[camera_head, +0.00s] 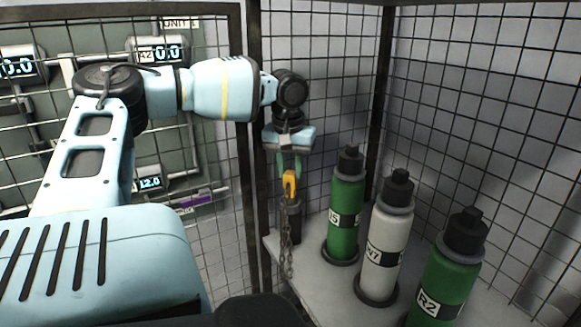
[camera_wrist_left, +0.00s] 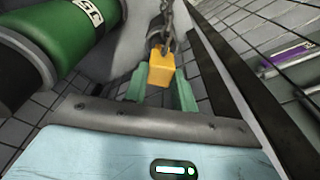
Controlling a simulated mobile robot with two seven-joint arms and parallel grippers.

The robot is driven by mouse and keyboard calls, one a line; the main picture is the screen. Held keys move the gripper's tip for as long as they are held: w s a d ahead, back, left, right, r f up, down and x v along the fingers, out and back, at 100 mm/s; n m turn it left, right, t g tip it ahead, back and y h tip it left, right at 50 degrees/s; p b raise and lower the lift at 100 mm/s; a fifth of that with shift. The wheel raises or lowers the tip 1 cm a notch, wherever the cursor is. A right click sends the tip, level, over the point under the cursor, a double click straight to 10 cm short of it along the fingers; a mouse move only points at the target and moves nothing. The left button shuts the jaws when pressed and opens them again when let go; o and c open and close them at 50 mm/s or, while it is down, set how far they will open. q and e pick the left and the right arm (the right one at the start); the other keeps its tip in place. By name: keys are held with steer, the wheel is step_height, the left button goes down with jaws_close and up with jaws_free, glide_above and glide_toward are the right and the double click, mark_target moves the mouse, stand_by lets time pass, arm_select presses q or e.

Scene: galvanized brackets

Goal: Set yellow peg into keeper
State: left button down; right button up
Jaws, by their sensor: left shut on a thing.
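The yellow peg (camera_head: 289,184) is between the green fingers of my left gripper (camera_head: 290,163), which is shut on it and points down. A chain (camera_head: 287,250) hangs below the peg. A dark grey fitting (camera_head: 293,208) sits just under the peg by the dark post; it may be the keeper, and I cannot tell whether the peg touches it. In the left wrist view the peg (camera_wrist_left: 161,68) shows between the fingertips (camera_wrist_left: 160,88), with the chain (camera_wrist_left: 167,25) beyond it. The keeper cannot be made out in that view. My right gripper is not in view.
A green cylinder (camera_head: 345,215), a white cylinder (camera_head: 387,245) and another green cylinder (camera_head: 447,280) stand on a pale shelf (camera_head: 325,288) to the right. Wire mesh (camera_head: 460,90) is behind them. Panels with lit displays (camera_head: 160,54) are behind mesh at left.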

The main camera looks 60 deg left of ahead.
arm_select(q)
steer(key=shift+f, duration=1.65)
steer(key=c, duration=1.1)
jaws_free()
steer(key=shift+o, duration=0.2)
steer(key=r, duration=0.7)
steer(key=shift+s+d+r, duration=0.3)
steer(key=shift+s+r, duration=0.05)
